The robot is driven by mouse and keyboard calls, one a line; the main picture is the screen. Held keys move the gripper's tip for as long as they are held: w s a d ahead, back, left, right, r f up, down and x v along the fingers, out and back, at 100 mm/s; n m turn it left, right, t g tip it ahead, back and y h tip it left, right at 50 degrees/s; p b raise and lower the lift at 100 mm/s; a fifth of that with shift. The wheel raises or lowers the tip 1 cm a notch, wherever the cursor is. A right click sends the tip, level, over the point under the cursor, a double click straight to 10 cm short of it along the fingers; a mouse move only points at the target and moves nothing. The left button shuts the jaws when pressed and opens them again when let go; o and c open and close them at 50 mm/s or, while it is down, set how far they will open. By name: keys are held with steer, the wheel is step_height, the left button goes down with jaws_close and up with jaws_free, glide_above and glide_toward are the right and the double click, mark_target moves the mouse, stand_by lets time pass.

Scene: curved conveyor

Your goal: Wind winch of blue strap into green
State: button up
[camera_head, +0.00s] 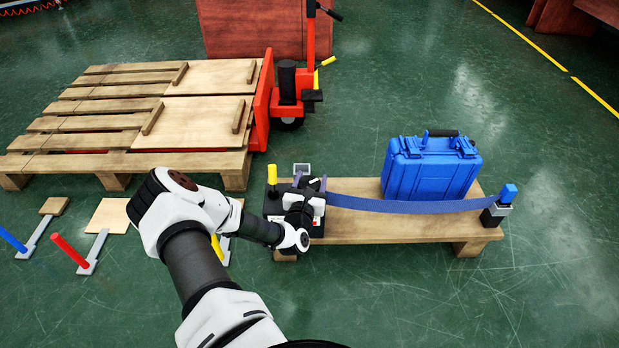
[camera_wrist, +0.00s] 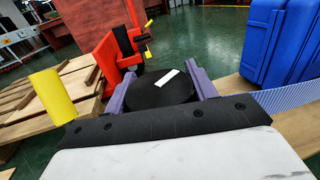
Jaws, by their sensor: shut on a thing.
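The blue strap (camera_head: 410,206) runs from the winch (camera_head: 274,207) at the left end of a low wooden platform to a small post with a blue top (camera_head: 508,193) at the right end. It passes in front of a blue case (camera_head: 431,167) and looks fairly straight, with a slight sag. My gripper (camera_head: 311,184) is over the winch. In the wrist view, its purple fingers (camera_wrist: 160,92) are shut on the sides of a round black knob (camera_wrist: 158,95) with a white mark. My arm hides part of the winch face, and I cannot make out a green zone.
A yellow handle (camera_head: 272,174) stands upright at the winch's left. A wooden pallet (camera_head: 140,162) and a red pallet jack (camera_head: 291,85) are behind to the left. Red (camera_head: 70,252) and blue (camera_head: 12,240) levers lie at the far left. The floor in front of the platform is clear.

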steer(key=shift+m+g+h, duration=0.5)
steer(key=shift+m+h, duration=0.4)
steer(key=shift+h, duration=0.5)
steer(key=shift+d+h, duration=0.1)
steer(key=shift+h, duration=0.2)
steer(key=o, duration=1)
steer(key=p+v, duration=0.3)
steer(key=v, duration=1)
steer(key=shift+s, duration=0.35)
steer(key=shift+r, duration=0.1)
